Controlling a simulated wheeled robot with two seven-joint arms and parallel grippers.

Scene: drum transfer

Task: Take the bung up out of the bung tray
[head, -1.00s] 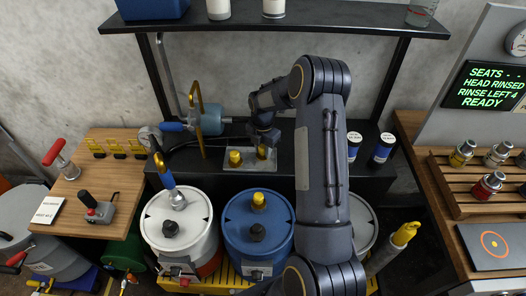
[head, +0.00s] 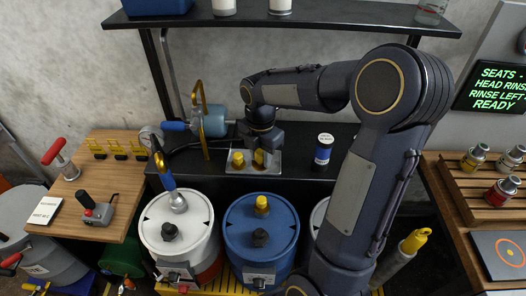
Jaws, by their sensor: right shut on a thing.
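The bung tray (head: 232,170) is a small grey metal tray on the dark bench under the shelf, in the middle of the head view. A yellow bung (head: 238,159) stands in its left part. My right gripper (head: 260,148) points down over the right part and is shut on a second yellow bung (head: 259,158). That bung is at or very near the tray; I cannot tell whether its underside touches it. The fingertips are small and partly hidden by the gripper body. My left gripper is not in view.
A blue drum (head: 260,230) with another yellow bung (head: 262,203) and a white drum (head: 178,228) stand in front. A golden pipe (head: 203,115) and a blue-grey motor (head: 214,121) stand left of the tray.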

